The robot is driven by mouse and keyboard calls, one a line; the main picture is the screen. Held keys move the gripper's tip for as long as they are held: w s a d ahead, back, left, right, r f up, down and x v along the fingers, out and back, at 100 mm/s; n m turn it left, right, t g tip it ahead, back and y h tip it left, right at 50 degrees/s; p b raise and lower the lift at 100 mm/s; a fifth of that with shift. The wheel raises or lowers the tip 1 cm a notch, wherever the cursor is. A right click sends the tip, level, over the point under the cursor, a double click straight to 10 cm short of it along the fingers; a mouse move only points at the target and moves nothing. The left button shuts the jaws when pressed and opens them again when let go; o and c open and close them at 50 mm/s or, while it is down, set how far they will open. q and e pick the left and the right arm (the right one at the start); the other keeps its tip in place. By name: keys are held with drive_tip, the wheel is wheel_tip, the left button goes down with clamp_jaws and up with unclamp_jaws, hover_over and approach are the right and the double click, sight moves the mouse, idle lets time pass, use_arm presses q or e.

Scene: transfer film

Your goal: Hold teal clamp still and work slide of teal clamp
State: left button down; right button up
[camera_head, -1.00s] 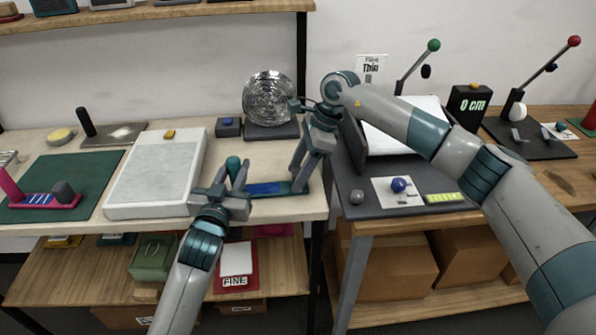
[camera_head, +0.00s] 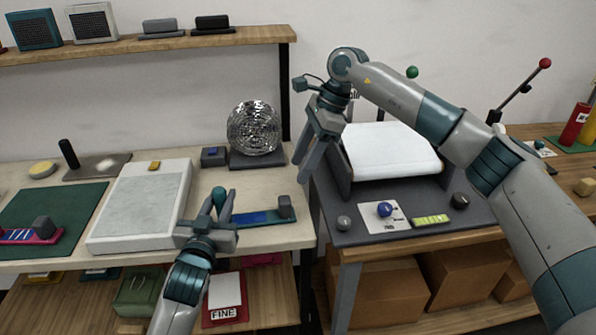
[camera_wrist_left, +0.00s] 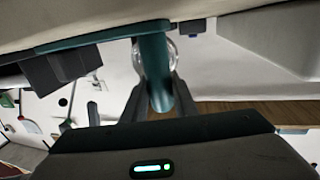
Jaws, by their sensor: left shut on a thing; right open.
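The teal clamp lies on the pale bench; its bar with a blue strip (camera_head: 252,217) extends right of my left gripper. My left gripper (camera_head: 218,208) is shut on the clamp's upright teal post (camera_head: 221,196). The wrist view shows the post (camera_wrist_left: 155,65) between the left fingers (camera_wrist_left: 158,100). The dark grey slide block (camera_head: 285,207) sits at the bar's right end, also seen in the wrist view (camera_wrist_left: 62,70). My right gripper (camera_head: 308,168) is open and empty, above and to the right of the block, fingers pointing down, apart from the clamp.
A white-topped slab (camera_head: 140,205) stands left of the clamp. A mirrored ball (camera_head: 254,128) and a small dark box (camera_head: 213,157) are behind it. A pink clamp (camera_head: 30,236) lies on a green mat (camera_head: 85,215). A dark stand with a white sheet (camera_head: 385,150) is at right.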

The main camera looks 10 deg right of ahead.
idle(0.3)
use_arm(q)
drive_tip(key=c, duration=1.4)
unclamp_jaws()
drive_tip(key=shift+o, duration=0.2)
drive_tip(key=v, duration=1.2)
drive_tip(key=shift+f, duration=0.1)
